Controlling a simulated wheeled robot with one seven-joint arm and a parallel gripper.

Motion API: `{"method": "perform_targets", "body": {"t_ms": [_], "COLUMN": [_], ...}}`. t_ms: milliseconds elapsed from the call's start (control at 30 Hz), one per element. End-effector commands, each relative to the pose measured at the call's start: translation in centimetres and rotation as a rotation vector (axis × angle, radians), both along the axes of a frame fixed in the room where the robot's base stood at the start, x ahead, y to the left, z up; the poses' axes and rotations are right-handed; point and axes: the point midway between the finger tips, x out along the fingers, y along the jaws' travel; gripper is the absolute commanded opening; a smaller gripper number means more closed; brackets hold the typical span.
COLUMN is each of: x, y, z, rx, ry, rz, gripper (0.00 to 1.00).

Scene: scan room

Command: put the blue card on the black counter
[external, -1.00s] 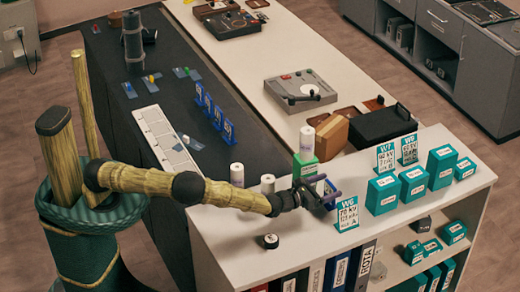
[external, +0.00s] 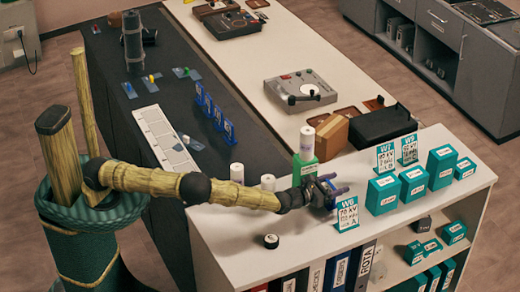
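My gripper (external: 328,191) is low over the white shelf top, just behind and left of the standing W6 card (external: 347,213), which has a white face and teal edges. Bluish-purple parts show at the gripper's end. I cannot tell whether they are only its fingers or include a blue card between them. The finger gap is too small to make out. The black counter (external: 105,57) runs along the left. A row of blue stand-up cards (external: 215,116) stands on its right side.
A green-and-white bottle (external: 306,155) and white cylinders (external: 237,173) stand close to my arm. Teal boxes (external: 382,195) and W7 and W9 cards (external: 386,157) are to the right. A white strip of panels (external: 160,138) lies on the counter. Bare counter shows around it.

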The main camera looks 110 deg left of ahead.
Motion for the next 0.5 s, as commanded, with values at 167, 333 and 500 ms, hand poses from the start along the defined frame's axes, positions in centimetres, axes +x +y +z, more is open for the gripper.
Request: {"method": "perform_targets", "body": {"t_ms": [167,333,500], "x": [0.0,0.01,0.01], "y": [0.0,-0.01,0.0], "z": [0.01,0.05,0.42], "rx": [0.0,0.001,0.0], "ry": [0.0,-0.001,-0.001], "rz": [0.0,0.0,0.0], "gripper": [0.27,0.14,0.14]}}
